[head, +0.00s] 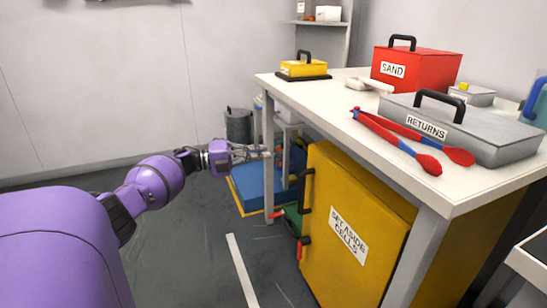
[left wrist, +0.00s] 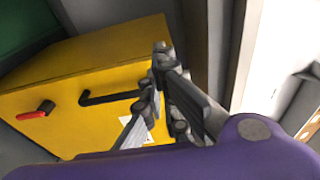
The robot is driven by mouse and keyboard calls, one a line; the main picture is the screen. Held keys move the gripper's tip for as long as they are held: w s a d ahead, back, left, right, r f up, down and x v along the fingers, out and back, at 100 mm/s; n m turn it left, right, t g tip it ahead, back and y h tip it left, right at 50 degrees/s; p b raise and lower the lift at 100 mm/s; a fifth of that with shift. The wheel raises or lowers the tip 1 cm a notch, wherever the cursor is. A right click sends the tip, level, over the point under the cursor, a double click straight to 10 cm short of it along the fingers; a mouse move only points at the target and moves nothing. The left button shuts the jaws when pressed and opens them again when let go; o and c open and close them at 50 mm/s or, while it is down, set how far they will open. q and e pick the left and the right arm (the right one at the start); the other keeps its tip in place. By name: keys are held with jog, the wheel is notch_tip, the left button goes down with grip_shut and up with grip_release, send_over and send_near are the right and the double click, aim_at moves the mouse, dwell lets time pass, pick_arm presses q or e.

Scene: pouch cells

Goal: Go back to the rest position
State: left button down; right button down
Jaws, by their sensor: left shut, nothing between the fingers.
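My left gripper (head: 264,152) is shut and empty at the end of my purple left arm, which reaches in from the left in the head view. In the left wrist view the left gripper (left wrist: 160,48) points up across the front of the yellow cabinet (left wrist: 60,80). I cannot tell whether it touches anything. My right gripper is not in view.
The yellow set-aside cells cabinet (head: 345,235) stands under the white table (head: 330,95). On the table are a red sand box (head: 420,72), a grey returns box (head: 480,135), red-and-blue tongs (head: 395,138) and a yellow case (head: 303,68). Floor (head: 190,245) is clear at the lower left.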

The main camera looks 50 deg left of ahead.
pick_arm(q)
jog(key=shift+s+a, duration=0.15)
jog(key=shift+a, duration=0.2)
